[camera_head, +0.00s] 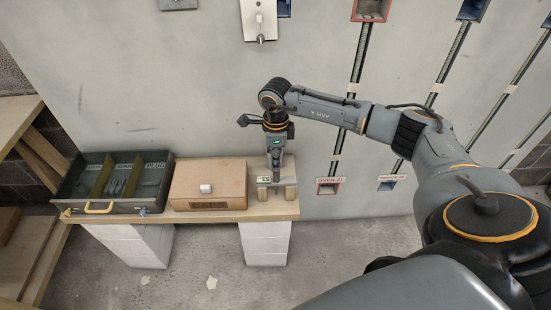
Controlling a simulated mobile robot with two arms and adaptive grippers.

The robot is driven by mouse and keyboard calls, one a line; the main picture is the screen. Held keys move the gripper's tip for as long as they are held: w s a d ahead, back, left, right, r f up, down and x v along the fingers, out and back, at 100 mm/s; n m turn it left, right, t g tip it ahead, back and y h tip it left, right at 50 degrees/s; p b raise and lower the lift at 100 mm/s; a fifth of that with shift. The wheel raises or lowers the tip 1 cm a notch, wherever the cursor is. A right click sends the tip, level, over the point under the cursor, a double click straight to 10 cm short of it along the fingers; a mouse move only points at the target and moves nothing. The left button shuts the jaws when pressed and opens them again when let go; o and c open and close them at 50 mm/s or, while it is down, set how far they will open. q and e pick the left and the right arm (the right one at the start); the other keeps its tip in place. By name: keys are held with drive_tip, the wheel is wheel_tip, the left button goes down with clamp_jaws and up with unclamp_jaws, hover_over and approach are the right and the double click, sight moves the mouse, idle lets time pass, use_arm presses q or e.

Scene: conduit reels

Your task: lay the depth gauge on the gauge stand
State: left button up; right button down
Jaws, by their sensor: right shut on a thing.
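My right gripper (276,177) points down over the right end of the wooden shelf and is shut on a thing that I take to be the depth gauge. Little of the gauge can be told apart from the dark fingers at this size. The gauge stand (290,194) is at the shelf's right end, with small wooden blocks at its front and a pale labelled part behind them. The gripper's fingers are right above the stand and hide part of it. Whether the gauge touches the stand I cannot tell. My left gripper is not in view.
A cardboard-brown box (225,178) with a small white block (205,188) on top stands left of the stand. A dark divided tray (108,207) with a yellow handle is farther left. The shelf (240,215) rests on white blocks. Wall conduits (342,110) run at right.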

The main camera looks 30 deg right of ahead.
drive_tip(key=c, duration=1.1)
unclamp_jaws()
drive_tip(key=shift+c, duration=0.2)
